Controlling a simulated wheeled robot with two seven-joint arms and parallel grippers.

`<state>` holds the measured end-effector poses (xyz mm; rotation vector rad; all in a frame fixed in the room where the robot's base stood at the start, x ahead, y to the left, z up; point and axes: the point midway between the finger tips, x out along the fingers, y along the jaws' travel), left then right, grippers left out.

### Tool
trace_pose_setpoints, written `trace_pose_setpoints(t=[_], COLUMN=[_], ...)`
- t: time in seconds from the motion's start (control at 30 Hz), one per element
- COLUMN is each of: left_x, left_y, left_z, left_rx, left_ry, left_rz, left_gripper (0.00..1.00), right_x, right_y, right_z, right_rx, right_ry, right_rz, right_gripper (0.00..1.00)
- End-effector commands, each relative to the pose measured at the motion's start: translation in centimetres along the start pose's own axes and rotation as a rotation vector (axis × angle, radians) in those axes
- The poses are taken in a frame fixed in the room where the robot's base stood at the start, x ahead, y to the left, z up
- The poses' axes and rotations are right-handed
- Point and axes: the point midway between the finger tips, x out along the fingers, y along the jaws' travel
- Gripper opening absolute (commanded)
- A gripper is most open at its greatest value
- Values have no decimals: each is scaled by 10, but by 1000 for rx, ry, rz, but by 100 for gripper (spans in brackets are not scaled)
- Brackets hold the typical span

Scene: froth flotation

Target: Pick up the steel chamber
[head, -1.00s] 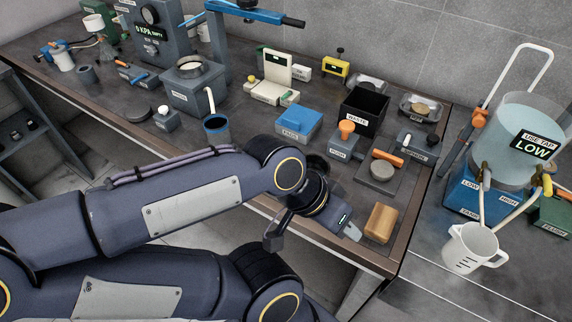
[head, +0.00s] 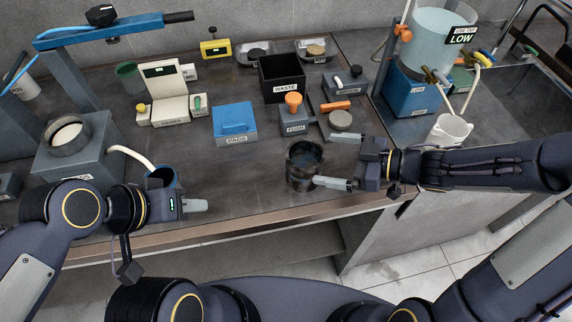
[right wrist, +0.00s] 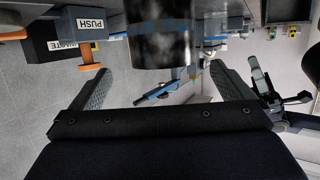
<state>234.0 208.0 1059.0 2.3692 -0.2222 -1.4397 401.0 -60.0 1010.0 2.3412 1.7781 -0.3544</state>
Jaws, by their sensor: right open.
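The steel chamber, a dark shiny open-topped cylinder (head: 304,167), stands upright near the front edge of the bench. My right gripper (head: 335,161) comes in from the right, level and open. Its fingertips point at the chamber's right side, with the near tip close to the wall; I cannot tell whether it touches. In the right wrist view the chamber (right wrist: 158,38) shows between the spread fingers, beyond their tips, cut by the top edge. My left gripper (head: 196,205) is seen edge-on at the bench's front edge, away from the chamber; its finger opening is hidden.
A blue-rimmed cup (head: 162,177) stands left of the chamber, by my left gripper. Behind the chamber are a blue pads box (head: 234,122), the orange-knobbed push block (head: 294,120) and a black waste bin (head: 282,79). Bench between cup and chamber is clear.

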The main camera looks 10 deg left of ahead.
Motion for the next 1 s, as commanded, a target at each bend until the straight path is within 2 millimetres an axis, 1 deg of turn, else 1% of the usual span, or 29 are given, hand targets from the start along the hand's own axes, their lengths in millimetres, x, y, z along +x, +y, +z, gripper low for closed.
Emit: trace_pose_setpoints(t=[0.03,0.27,0.4,0.5,0.6,0.8,0.87,1.0], left_x=[1,1,1,2,2,2,2,2], left_y=[0,0,0,-1,-1,-1,-1,-1], left_z=[0,1,1,1,1,1,1,1], left_rx=[0,0,0,0,0,0,0,0], left_ry=[0,0,0,0,0,0,0,0], left_rz=[0,0,0,0,0,0,0,0], left_gripper=[36,36,36,36,36,36,36,36], right_x=[6,33,56,67,72,72,72,72], right_y=[-1,-4,-7,-6,-6,-5,-5,-5], right_z=[0,0,1,1,0,0,0,0], right_rx=[0,1,1,0,-1,-1,-1,-1], right_ry=[1,-1,-2,-2,-2,-2,-2,-2], right_rz=[-4,-2,-3,-1,3,4,4,4], right_gripper=[100,100,100,100,100,100,93,75])
